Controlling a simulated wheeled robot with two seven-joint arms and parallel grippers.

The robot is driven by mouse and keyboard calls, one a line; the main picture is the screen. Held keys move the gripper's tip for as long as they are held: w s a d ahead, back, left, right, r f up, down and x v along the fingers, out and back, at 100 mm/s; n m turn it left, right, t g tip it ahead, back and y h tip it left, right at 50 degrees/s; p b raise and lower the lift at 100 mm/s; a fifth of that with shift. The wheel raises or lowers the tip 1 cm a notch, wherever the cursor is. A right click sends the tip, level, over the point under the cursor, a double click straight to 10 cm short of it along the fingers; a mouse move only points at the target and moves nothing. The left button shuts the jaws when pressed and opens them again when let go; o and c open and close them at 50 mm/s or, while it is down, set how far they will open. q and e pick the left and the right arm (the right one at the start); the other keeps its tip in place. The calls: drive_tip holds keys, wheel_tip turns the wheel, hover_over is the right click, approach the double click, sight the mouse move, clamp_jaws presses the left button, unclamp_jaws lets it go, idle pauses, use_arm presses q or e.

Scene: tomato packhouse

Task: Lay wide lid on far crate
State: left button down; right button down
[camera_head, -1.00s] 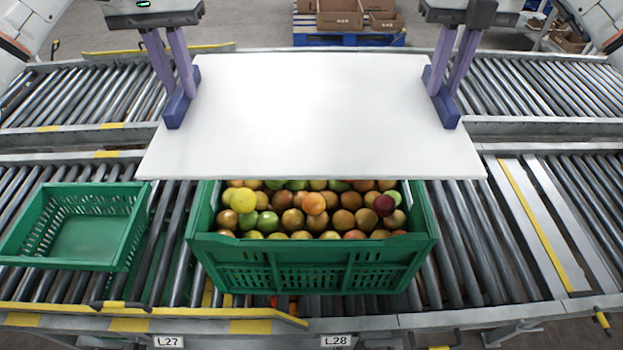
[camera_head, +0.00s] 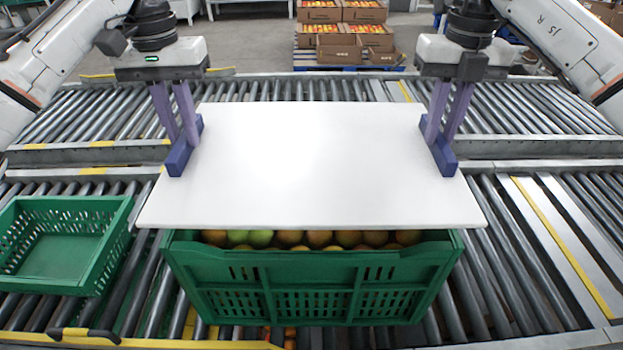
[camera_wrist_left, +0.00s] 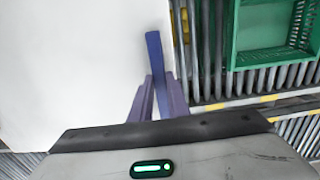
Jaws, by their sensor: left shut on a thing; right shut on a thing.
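The wide white lid (camera_head: 310,165) is held level between my two grippers. My left gripper (camera_head: 184,140) is shut at its left edge, with a blue bar (camera_head: 179,158) between its fingers. My right gripper (camera_head: 441,143) is shut at the right edge on a matching blue bar (camera_head: 444,157). In the left wrist view the left gripper (camera_wrist_left: 158,95) also shows at the lid's edge (camera_wrist_left: 70,70). A green crate (camera_head: 312,287) of tomatoes stands below the lid's front edge.
An empty green crate (camera_head: 106,247) stands at the left on the near roller conveyor (camera_head: 512,265). A far roller conveyor (camera_head: 80,117) runs behind, partly hidden by the lid. Cardboard boxes (camera_head: 340,43) stand on a blue pallet at the back. Rollers to the right are clear.

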sight(189, 154)
use_arm(q)
drive_tip(key=shift+a+f, duration=0.1)
drive_tip(key=shift+f, duration=0.05)
use_arm(e)
drive_tip(key=shift+d+f, duration=0.15)
drive_tip(key=shift+f, duration=0.05)
